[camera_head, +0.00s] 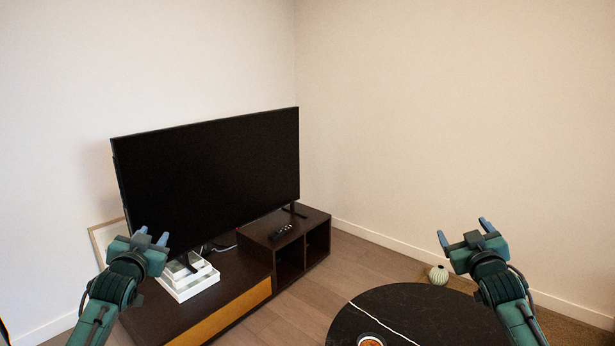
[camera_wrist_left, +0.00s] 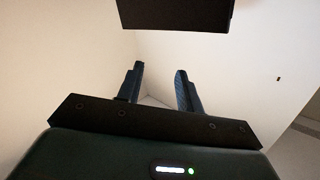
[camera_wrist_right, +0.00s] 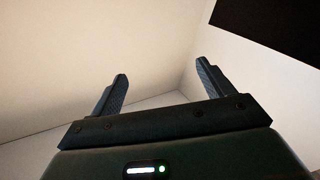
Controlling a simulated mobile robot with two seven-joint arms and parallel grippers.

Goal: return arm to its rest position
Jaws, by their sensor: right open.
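My left gripper (camera_head: 152,236) is raised at the left of the head view, in front of the TV stand. Its fingers are apart with nothing between them, and they also show in the left wrist view (camera_wrist_left: 158,82). My right gripper (camera_head: 463,232) is raised at the right, over the far right side of the round table. Its fingers are wider apart and empty, as the right wrist view (camera_wrist_right: 162,82) also shows. Both arms come up from the bottom of the head view with fingers pointing up.
A round black table (camera_head: 420,312) is at the front right. A ribbed vase (camera_head: 438,275) stands behind it. Bare floor (camera_head: 345,268) lies between.

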